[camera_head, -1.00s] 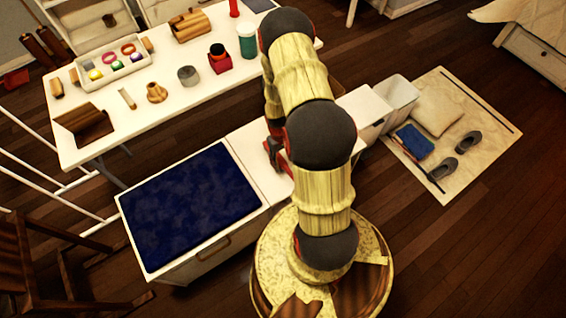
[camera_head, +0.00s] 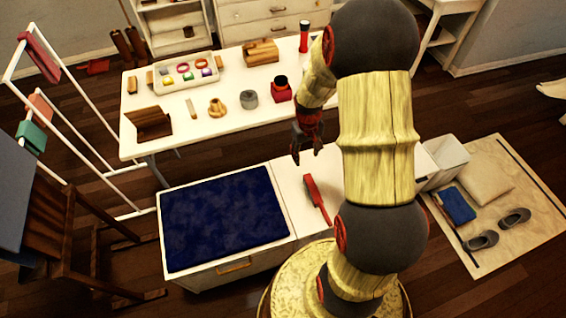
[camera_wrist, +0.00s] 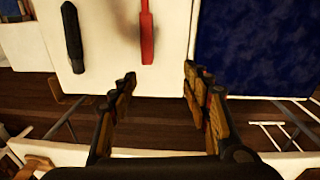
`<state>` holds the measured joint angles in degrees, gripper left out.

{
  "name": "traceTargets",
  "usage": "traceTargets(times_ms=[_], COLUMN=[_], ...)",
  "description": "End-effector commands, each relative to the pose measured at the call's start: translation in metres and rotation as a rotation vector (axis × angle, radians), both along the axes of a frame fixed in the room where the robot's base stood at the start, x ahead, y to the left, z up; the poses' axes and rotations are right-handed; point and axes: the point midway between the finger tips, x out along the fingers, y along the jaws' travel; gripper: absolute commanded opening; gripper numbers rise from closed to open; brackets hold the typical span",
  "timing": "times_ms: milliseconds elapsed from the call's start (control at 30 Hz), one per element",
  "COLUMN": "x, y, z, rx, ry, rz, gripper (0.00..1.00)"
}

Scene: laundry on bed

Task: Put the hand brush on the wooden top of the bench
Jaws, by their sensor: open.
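The hand brush, a red piece with a narrow handle (camera_head: 316,198), lies on the pale bare top of the bench (camera_head: 287,189), right of the blue cushion. It also shows near the top of the wrist view (camera_wrist: 147,35). My gripper (camera_head: 307,156) is above the far edge of the bench, beyond the brush and apart from it. In the wrist view my gripper (camera_wrist: 160,75) has its fingers spread with nothing between them. The underside of the brush is hidden.
A dark long item (camera_wrist: 72,38) lies beside the brush on the pale top; my arm hides it in the head view. The blue cushion (camera_head: 224,218) covers the bench's left part. A white table (camera_head: 225,125) with several small items stands behind, across a floor gap.

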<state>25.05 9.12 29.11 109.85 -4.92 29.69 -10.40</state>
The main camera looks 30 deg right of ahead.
Motion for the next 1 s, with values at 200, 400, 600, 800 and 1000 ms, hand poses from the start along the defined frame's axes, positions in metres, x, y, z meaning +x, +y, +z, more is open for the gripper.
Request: traceTargets(times_ms=[200, 400, 600, 800, 1000], x=[0.000, -0.032, -0.087, -0.136, -0.156], y=[0.061, 0.119, 0.170, 0.200, 0.210], z=[0.125, 0.214, 0.276, 0.305, 0.311], rx=[-0.036, -0.043, -0.029, -0.005, 0.008], ry=[-0.126, -0.241, -0.354, -0.437, -0.466], rz=[0.053, 0.095, 0.143, 0.179, 0.192], gripper=[0.48, 0.48, 0.48, 0.48, 0.48])
